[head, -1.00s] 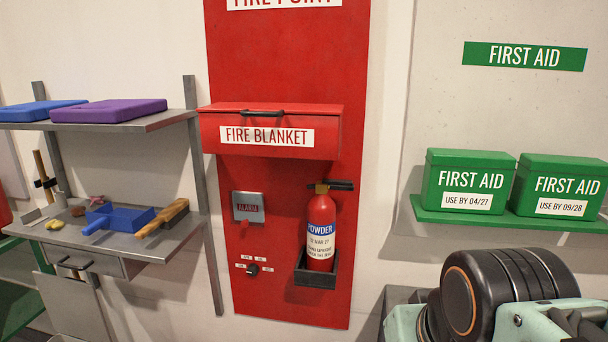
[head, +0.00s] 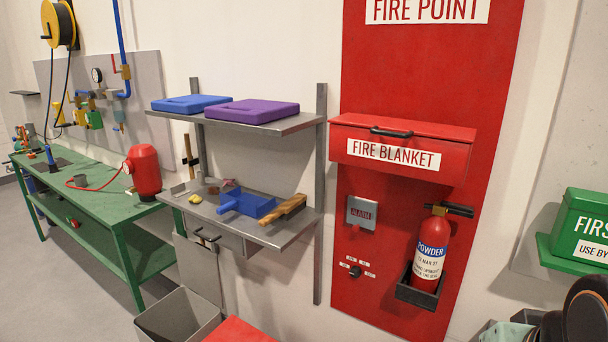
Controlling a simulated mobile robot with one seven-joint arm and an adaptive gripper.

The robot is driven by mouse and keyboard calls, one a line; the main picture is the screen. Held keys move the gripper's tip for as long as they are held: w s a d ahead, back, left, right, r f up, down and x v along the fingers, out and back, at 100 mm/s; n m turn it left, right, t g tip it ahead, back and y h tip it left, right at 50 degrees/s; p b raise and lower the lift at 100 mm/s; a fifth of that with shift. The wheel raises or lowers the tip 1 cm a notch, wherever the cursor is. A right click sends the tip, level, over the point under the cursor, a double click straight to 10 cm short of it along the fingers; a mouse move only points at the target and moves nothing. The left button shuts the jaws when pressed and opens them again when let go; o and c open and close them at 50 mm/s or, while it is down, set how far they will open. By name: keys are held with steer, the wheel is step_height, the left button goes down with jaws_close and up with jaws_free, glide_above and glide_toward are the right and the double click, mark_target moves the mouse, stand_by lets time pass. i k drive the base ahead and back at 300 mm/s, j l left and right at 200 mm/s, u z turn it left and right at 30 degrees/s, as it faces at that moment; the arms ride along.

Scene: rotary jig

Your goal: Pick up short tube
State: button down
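I cannot clearly identify a short tube in the head view. A small dark grey cylinder (head: 80,181) lies on the green workbench (head: 105,205) at the left, but it is too small to tell whether it is the short tube. My gripper is not in view.
A red tank (head: 144,171) stands on the workbench's near end. A metal shelf unit (head: 290,236) holds a blue dustpan (head: 247,204) and a brush (head: 284,209). A grey bin (head: 180,318) and a red object (head: 238,330) stand below. Open floor lies front left.

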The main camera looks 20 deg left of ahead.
mark_target(200, 174)
steer(key=u, duration=1.4)
steer(key=i+j+z, duration=0.1)
steer(key=z, duration=0.2)
steer(key=i+j+z, duration=0.1)
steer(key=z, duration=0.15)
steer(key=i+j+z, duration=0.15)
steer(key=j, duration=0.2)
steer(key=i+j+z, duration=0.2)
steer(key=j, duration=0.2)
steer(key=i+j, duration=0.15)
steer(key=j, duration=0.25)
steer(key=i+j+z, duration=0.1)
steer(key=j, duration=0.25)
steer(key=i+j+z, duration=0.1)
steer(key=j, duration=0.3)
steer(key=i+j, duration=0.15)
steer(key=j, duration=0.25)
steer(key=i+j, duration=0.1)
steer(key=j, duration=0.3)
steer(key=i+j, duration=0.1)
steer(key=j, duration=0.25)
steer(key=i+j, duration=0.1)
steer(key=j, duration=0.3)
steer(key=i+j, duration=0.15)
steer(key=j, duration=0.2)
steer(key=z, duration=0.05)
